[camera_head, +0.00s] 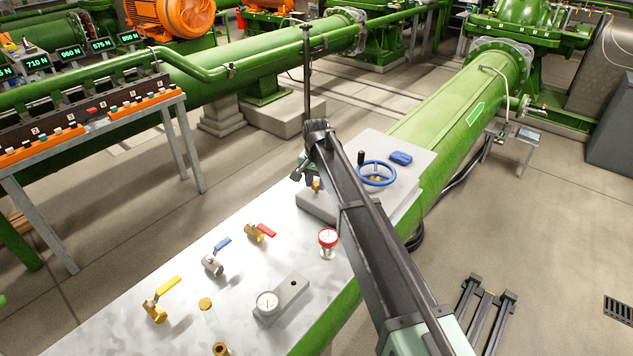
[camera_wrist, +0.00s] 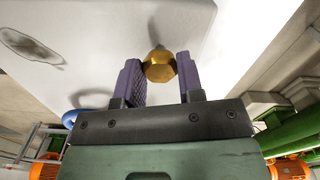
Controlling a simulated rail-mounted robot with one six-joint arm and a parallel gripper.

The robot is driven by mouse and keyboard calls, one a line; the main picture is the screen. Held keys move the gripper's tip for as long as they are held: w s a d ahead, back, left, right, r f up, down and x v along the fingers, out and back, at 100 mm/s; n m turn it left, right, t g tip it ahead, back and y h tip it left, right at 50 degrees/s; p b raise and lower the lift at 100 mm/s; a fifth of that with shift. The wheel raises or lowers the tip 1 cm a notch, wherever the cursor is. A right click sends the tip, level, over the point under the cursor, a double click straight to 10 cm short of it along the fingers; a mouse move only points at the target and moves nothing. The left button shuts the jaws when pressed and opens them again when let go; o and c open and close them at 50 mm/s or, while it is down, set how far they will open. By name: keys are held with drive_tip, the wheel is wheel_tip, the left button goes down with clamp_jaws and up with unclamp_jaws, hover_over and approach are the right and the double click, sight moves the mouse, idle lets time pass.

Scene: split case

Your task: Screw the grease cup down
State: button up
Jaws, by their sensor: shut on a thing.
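The grease cup (camera_wrist: 159,68) shows in the wrist view as a brass hex-shaped cap on a thin stem, against the pale block. My gripper (camera_wrist: 158,80) is shut on it, with one purple ridged finger on each side. In the head view a little of the brass cup (camera_head: 317,186) shows beside my gripper (camera_head: 312,181), at the left end of the grey block (camera_head: 330,201) on the bench. My arm hides part of the block. How far the cup is threaded down cannot be told.
A blue handwheel (camera_head: 376,172) stands on the block to the right of my arm. On the metal bench top (camera_head: 180,254) are a red-rimmed gauge (camera_head: 327,238), a red-handled valve (camera_head: 258,232), a blue-handled valve (camera_head: 214,258) and a yellow-handled valve (camera_head: 157,304).

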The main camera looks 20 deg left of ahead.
sight(316, 183)
drive_tip(key=o, duration=0.9)
wheel_tip(316, 183, up, 11)
drive_tip(key=p, duration=1)
drive_tip(key=shift+f+p, duration=0.1)
drive_tip(key=shift+p, duration=0.3)
